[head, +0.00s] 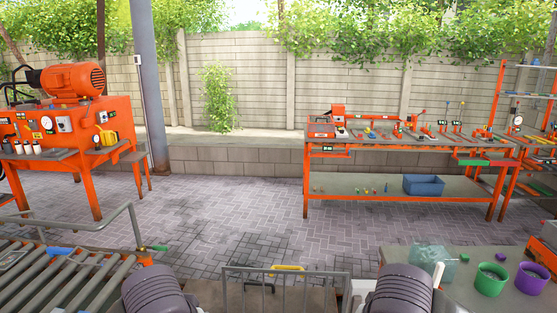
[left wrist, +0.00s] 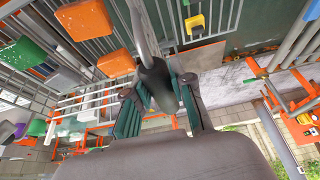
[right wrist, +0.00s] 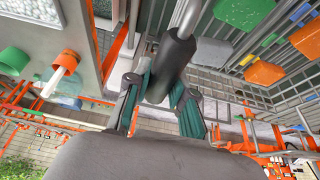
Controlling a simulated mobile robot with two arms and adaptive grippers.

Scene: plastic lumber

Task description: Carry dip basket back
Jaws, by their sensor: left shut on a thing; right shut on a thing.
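The dip basket appears to be the grey wire frame (head: 262,290) at the bottom centre of the head view, between my two forearms. Its lower part is cut off by the picture edge. In the left wrist view my left gripper (left wrist: 158,100) is shut around a dark grip (left wrist: 154,76) on a grey bar. In the right wrist view my right gripper (right wrist: 163,97) is shut around a similar dark grip (right wrist: 172,62) on a metal bar. The fingertips do not show in the head view.
A roller conveyor (head: 75,280) with a rail is at left. A table (head: 455,290) with a green bucket (head: 490,279) and a purple bucket (head: 530,278) is at right. An orange workbench (head: 420,145) and orange machine (head: 75,120) stand behind. Paved floor between is clear.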

